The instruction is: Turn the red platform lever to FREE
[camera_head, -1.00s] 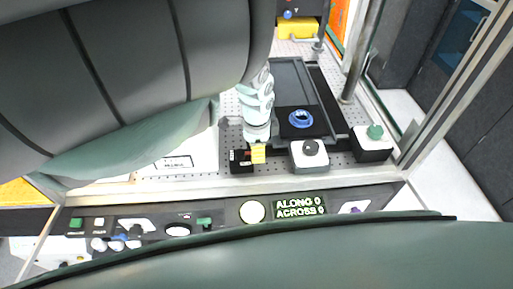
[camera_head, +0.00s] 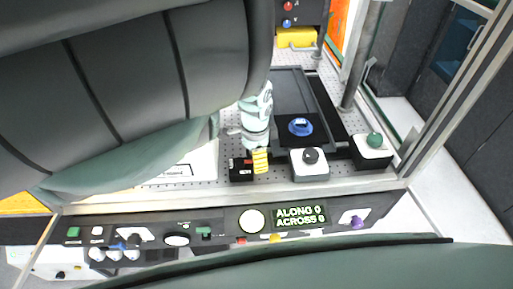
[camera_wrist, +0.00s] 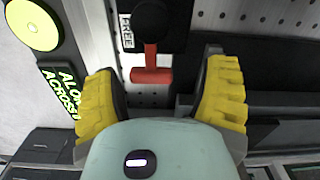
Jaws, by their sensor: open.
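The red lever (camera_wrist: 151,68) shows in the wrist view as a short stem with a red crossbar at its end. It sticks out from a black block (camera_wrist: 180,40) with a round dark hub and a white FREE label (camera_wrist: 126,30) to the left of the hub. In the head view the black block (camera_head: 239,173) is beside my gripper (camera_head: 260,161), with a bit of red showing. In the wrist view my gripper (camera_wrist: 162,76) is open, its yellow fingers either side of the crossbar. I see gaps on both sides; depth contact cannot be told.
A white box with a black knob (camera_head: 311,157) and one with a green knob (camera_head: 374,141) stand to the right. A blue round part (camera_head: 300,127) sits on the dark platform behind. The front panel (camera_head: 155,232) carries buttons and a display (camera_head: 299,216) reading ALONG 0, ACROSS 0.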

